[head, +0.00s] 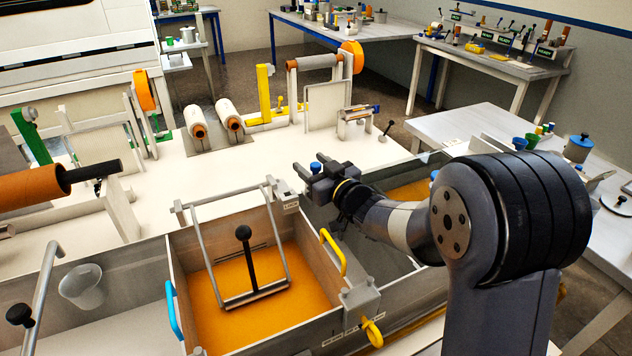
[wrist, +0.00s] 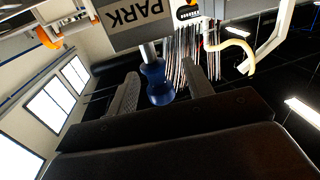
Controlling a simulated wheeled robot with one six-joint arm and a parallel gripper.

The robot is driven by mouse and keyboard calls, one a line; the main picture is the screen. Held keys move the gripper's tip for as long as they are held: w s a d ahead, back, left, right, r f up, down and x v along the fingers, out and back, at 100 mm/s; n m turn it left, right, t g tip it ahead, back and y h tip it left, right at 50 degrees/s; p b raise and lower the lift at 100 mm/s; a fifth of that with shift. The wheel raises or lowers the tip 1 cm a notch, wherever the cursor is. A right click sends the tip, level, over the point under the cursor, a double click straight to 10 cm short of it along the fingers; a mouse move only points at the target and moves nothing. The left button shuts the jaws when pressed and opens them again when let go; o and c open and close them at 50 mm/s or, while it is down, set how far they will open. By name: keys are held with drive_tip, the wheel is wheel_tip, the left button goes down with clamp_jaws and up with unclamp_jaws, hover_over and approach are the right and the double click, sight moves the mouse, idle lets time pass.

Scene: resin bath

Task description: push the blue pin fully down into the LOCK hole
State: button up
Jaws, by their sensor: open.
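The blue pin (head: 316,166) stands at my gripper (head: 312,174) in the head view, right of the orange bath. In the wrist view the pin's blue knob (wrist: 156,84) is between the two fingers of my gripper (wrist: 160,88), with a visible gap on both sides. A bare metal shank joins the knob to a grey block (wrist: 145,25) marked PARK. My gripper is open around the knob. In the head view a small labelled block (head: 286,198) sits at the bath's back right corner; its label seems to read LOCK. I cannot see its hole.
The bath (head: 262,325) holds orange liquid and a tilted metal frame with a black knob (head: 243,232). A yellow handle (head: 333,253) rises on its right wall and a blue handle (head: 173,309) on its left. Rollers (head: 228,113) lie on the white table behind.

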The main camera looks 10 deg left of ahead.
drive_tip(key=shift+w+a, duration=0.3)
drive_tip(key=shift+a, duration=0.05)
clamp_jaws()
idle(0.3)
